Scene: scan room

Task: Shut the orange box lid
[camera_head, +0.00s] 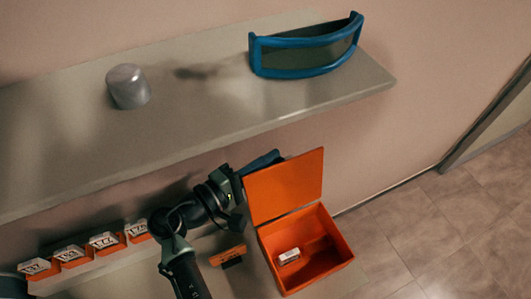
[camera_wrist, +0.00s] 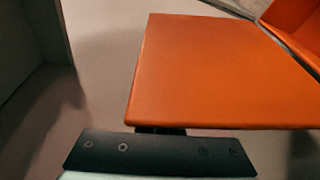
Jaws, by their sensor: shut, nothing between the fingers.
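The orange box (camera_head: 338,241) stands on the lower surface with its top open. Its orange lid (camera_head: 285,187) is raised, tilted up from the hinge at the box's back edge. A small white item (camera_head: 289,256) lies inside the box. My gripper (camera_head: 236,190) is at the left edge of the lid, partly behind it. It is shut and empty. In the wrist view the lid (camera_wrist: 210,70) fills the middle, and part of the box (camera_wrist: 295,25) shows at the top right. The dark end of my gripper (camera_wrist: 160,154) is at the bottom; its fingertips are hidden, and I cannot tell whether it touches the lid.
The grey upper shelf (camera_head: 200,110) overhangs behind the lid, holding a grey cylinder (camera_head: 128,86) and a blue-framed visor (camera_head: 305,55). Several small orange labelled bins (camera_head: 105,243) line the left. An orange-and-black item (camera_head: 228,256) lies left of the box. Floor is clear at right.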

